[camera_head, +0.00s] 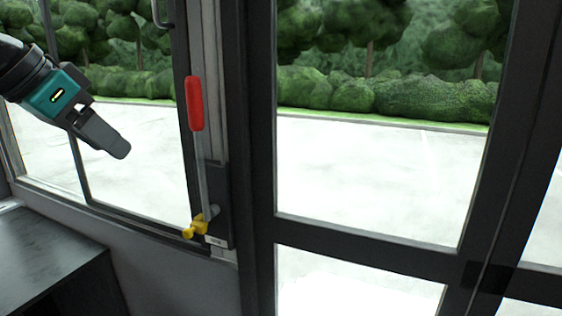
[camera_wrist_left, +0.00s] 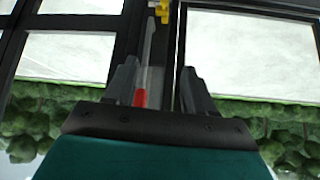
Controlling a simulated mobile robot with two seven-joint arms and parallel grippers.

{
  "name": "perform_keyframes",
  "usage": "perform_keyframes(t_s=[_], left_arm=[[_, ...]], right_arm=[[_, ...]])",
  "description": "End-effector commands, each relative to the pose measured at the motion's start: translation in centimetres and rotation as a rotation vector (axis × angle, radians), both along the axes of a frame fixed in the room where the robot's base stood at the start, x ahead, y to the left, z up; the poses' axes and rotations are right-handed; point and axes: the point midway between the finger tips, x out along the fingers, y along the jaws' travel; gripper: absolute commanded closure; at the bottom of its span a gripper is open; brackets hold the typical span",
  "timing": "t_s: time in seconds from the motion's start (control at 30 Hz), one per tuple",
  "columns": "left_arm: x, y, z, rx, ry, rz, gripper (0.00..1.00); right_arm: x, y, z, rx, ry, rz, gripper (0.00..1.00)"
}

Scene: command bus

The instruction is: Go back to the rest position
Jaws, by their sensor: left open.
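My left gripper (camera_head: 118,148) comes in from the upper left in the head view. It is open and empty, left of the red-handled lever and apart from it in the picture. The lever's red grip (camera_head: 195,103) points up, and its metal rod (camera_head: 203,175) runs down to a pivot with a yellow part (camera_head: 194,230) on the door post. In the left wrist view the two fingers (camera_wrist_left: 160,90) stand apart, with the red grip (camera_wrist_left: 140,98) seen between them, partly hidden by the gripper body. My right gripper is not in view.
A dark-framed glass door (camera_head: 262,150) fills the middle and right. A dark counter (camera_head: 45,250) stands at the lower left. Windows lie behind my left gripper, with paving and green bushes (camera_head: 430,97) outside.

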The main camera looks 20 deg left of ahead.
Motion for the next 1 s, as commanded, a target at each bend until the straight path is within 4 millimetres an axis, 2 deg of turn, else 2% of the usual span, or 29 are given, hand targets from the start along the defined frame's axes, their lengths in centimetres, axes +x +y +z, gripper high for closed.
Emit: perform_keyframes(t_s=[0.03,0.1,0.17,0.23,0.3,0.37,0.4,0.5,0.6,0.7,0.83,1.0], left_arm=[[1.2,-0.4,-3.2,0.000,0.036,-0.011,0.46],[2.7,-0.9,-7.6,0.009,0.075,-0.020,0.46],[3.5,-1.6,-11.8,0.020,0.110,-0.029,0.46],[3.9,-2.8,-16.9,0.032,0.148,-0.041,0.46],[3.6,-4.3,-21.7,0.040,0.183,-0.052,0.46],[2.9,-5.8,-25.4,0.046,0.207,-0.060,0.46],[2.2,-6.8,-27.8,0.049,0.222,-0.065,0.46],[-0.2,-9.6,-32.9,0.054,0.257,-0.070,0.46],[-3.1,-12.4,-36.8,0.054,0.284,-0.065,0.46],[-5.8,-14.7,-39.2,0.057,0.304,-0.048,0.46],[-8.9,-16.9,-40.9,0.059,0.329,-0.018,0.46],[-12.3,-18.9,-41.9,0.067,0.359,0.032,0.46]], right_arm=[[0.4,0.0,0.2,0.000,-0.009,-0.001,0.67],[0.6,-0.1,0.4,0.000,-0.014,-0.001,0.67],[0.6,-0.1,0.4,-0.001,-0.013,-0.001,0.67],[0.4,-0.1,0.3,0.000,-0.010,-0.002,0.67],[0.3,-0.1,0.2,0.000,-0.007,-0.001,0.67],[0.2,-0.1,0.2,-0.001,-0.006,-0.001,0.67],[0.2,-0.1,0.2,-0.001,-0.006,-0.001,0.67],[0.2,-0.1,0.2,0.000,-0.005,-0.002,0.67],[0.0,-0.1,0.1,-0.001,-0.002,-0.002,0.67],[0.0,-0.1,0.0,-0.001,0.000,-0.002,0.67],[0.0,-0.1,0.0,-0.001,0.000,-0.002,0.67],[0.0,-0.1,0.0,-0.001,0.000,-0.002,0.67]])
